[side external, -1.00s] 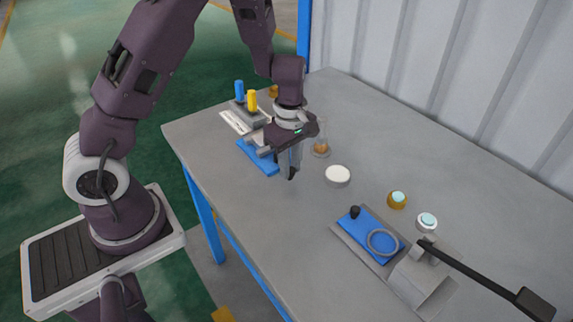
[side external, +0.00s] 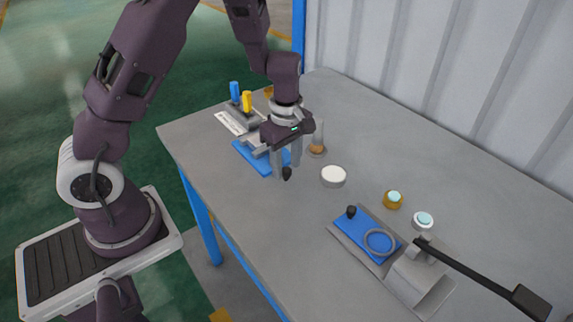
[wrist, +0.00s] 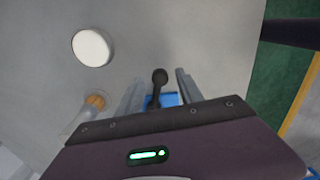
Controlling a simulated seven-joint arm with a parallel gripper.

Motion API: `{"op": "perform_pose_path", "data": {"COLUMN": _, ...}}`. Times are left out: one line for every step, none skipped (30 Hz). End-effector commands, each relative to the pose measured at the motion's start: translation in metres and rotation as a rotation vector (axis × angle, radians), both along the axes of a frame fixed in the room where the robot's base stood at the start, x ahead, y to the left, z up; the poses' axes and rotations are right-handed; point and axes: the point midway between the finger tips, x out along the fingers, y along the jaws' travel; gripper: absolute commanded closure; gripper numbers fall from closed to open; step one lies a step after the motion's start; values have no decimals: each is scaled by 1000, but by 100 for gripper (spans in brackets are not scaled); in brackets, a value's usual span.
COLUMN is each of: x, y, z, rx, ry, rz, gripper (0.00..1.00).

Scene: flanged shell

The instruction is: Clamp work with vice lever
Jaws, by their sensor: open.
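A vice-like fixture with a blue base (side external: 246,157) and grey block sits on the table's left part. Its short lever ends in a round black knob (side external: 287,174). In the wrist view the black knob (wrist: 160,76) and its dark stem stand between my two grey fingers, with blue base behind. My gripper (side external: 286,168) is open and points down around the lever, with a gap visible on both sides of the stem in the wrist view (wrist: 162,88). Whether a finger touches the stem is unclear. The fixture's grey block is partly hidden by my gripper.
A round white-topped disc (side external: 333,175) and a flask with amber contents (side external: 317,149) stand close right of my gripper. A blue plate with a ring (side external: 362,239) and a long black lever (side external: 480,275) lie at front right. A blue-and-yellow-handled block (side external: 240,117) stands behind left.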

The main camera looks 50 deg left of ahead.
Motion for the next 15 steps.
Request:
{"op": "perform_pose_path", "data": {"x": 2, "y": -1, "z": 10, "rx": 1, "ry": -6, "rz": -2, "gripper": 56}}
{"op": "perform_pose_path", "data": {"x": 2, "y": -1, "z": 17, "rx": 1, "ry": -7, "rz": -2, "gripper": 56}}
{"op": "perform_pose_path", "data": {"x": 2, "y": -1, "z": 26, "rx": 0, "ry": -7, "rz": -3, "gripper": 56}}
{"op": "perform_pose_path", "data": {"x": 2, "y": -1, "z": 32, "rx": 0, "ry": -6, "rz": -2, "gripper": 56}}
{"op": "perform_pose_path", "data": {"x": 2, "y": -1, "z": 38, "rx": 0, "ry": -6, "rz": -2, "gripper": 56}}
{"op": "perform_pose_path", "data": {"x": 1, "y": -1, "z": 46, "rx": 1, "ry": -6, "rz": -2, "gripper": 56}}
{"op": "perform_pose_path", "data": {"x": 1, "y": -1, "z": 50, "rx": -1, "ry": -4, "rz": -1, "gripper": 56}}
{"op": "perform_pose_path", "data": {"x": 1, "y": -1, "z": 54, "rx": -1, "ry": -4, "rz": -1, "gripper": 56}}
{"op": "perform_pose_path", "data": {"x": 1, "y": -1, "z": 58, "rx": -1, "ry": -4, "rz": -1, "gripper": 56}}
{"op": "perform_pose_path", "data": {"x": 1, "y": 0, "z": 61, "rx": 0, "ry": -3, "rz": 0, "gripper": 56}}
{"op": "perform_pose_path", "data": {"x": 0, "y": -1, "z": 62, "rx": -1, "ry": -2, "rz": 0, "gripper": 56}}
{"op": "perform_pose_path", "data": {"x": 0, "y": -1, "z": 63, "rx": -1, "ry": 0, "rz": 1, "gripper": 56}}
{"op": "perform_pose_path", "data": {"x": 0, "y": -1, "z": 63, "rx": -1, "ry": 0, "rz": 1, "gripper": 56}}
{"op": "perform_pose_path", "data": {"x": 0, "y": -1, "z": 63, "rx": -1, "ry": 1, "rz": 1, "gripper": 56}}
{"op": "perform_pose_path", "data": {"x": 0, "y": -1, "z": 63, "rx": -1, "ry": 1, "rz": 1, "gripper": 56}}
